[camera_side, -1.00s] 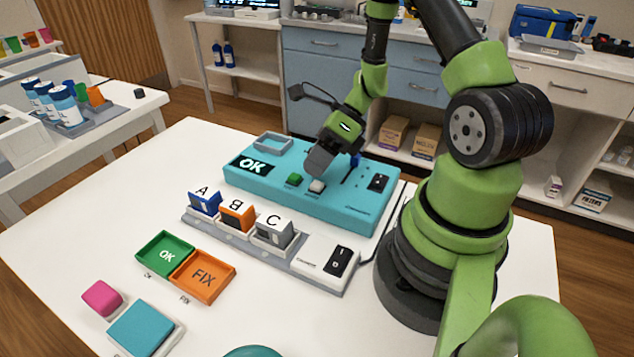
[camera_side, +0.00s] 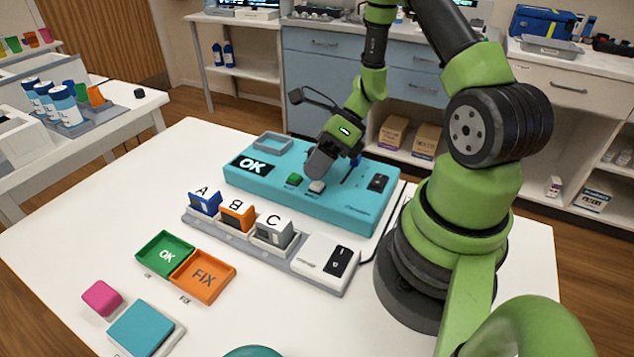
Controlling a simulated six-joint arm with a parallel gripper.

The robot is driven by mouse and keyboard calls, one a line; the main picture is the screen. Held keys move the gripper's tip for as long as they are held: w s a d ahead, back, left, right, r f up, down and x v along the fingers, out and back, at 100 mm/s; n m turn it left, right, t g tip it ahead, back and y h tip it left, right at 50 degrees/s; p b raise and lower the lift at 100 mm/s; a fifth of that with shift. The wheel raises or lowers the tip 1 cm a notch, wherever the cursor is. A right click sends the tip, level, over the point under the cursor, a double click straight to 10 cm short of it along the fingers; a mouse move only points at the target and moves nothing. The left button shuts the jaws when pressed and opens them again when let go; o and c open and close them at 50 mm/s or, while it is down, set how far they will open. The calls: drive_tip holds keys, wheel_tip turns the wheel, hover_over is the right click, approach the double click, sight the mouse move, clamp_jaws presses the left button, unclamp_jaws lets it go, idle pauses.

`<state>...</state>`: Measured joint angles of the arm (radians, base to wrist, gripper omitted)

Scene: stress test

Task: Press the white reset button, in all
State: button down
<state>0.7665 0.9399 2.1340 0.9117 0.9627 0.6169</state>
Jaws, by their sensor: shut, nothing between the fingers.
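The teal test box (camera_side: 335,207) stands on the white table, with a dark display (camera_side: 252,165) reading "OK" at its left. On its top are a green button (camera_side: 294,179) and the white reset button (camera_side: 317,187) to the right of it. My gripper (camera_side: 318,172) is shut and empty, pointing down just above the white button. The fingertips look very close to the button; I cannot tell whether they touch it. The fingers hide part of the box top behind them.
In front of the box stand coloured modules A, B and C (camera_side: 272,230) in a grey rack, beside a white switch unit (camera_side: 325,258). A green OK tray (camera_side: 165,253), an orange FIX tray (camera_side: 203,275), a pink block (camera_side: 101,298) and a teal block (camera_side: 140,327) lie nearer.

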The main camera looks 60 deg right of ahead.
drive_tip(key=shift+f, duration=0.5)
idle(0.7)
drive_tip(key=shift+r, duration=0.9)
drive_tip(key=shift+r, duration=2.5)
